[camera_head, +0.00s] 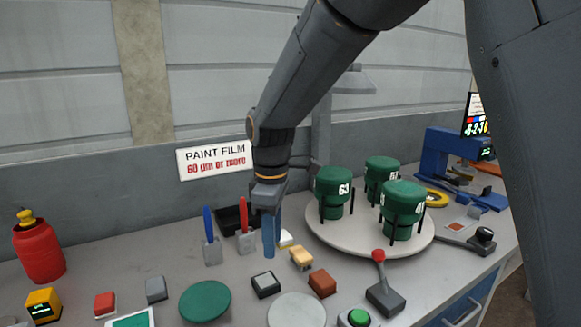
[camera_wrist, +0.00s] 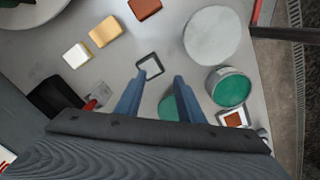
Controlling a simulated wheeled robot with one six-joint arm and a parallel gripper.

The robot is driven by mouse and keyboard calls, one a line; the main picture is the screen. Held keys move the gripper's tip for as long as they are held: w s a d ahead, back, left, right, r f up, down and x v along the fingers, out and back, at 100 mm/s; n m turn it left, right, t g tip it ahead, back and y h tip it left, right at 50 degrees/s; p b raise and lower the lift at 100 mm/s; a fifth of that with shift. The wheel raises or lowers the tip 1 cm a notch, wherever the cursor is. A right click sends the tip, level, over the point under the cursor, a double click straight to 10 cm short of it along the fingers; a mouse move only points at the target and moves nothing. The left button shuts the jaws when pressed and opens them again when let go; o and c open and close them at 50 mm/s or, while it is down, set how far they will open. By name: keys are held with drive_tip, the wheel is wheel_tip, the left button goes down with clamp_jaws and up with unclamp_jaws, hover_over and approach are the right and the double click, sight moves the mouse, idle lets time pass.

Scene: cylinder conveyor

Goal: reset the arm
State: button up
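My arm reaches down from the top of the head view, and my gripper (camera_head: 269,240) points down above the workbench (camera_head: 240,285). In the wrist view my gripper (camera_wrist: 157,88) shows two blue fingers spread apart with nothing held between them. Beyond the fingertips lies a small dark-framed pad (camera_wrist: 150,66). It also shows in the head view as a small dark block (camera_head: 265,284) just below the fingers. How high the fingertips are above the bench is hard to tell.
A white turntable (camera_head: 370,240) with green numbered cylinders (camera_head: 333,190) stands right of my gripper. A red-knobbed lever (camera_head: 383,285), a green button (camera_head: 357,318) and coloured blocks (camera_head: 322,283) lie in front. Pen stands (camera_head: 211,250) are at left. A wall rises behind.

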drive_tip(key=s+d+f+m, duration=0.4)
drive_tip(key=s+d+m, duration=0.3)
drive_tip(key=d, duration=0.4)
drive_tip(key=s+d+f+m, duration=0.4)
drive_tip(key=s+d+m, duration=0.4)
drive_tip(key=d, duration=0.4)
drive_tip(key=shift+d+f+m, duration=0.25)
drive_tip(key=shift+f+m, duration=0.05)
drive_tip(key=shift+m, duration=0.1)
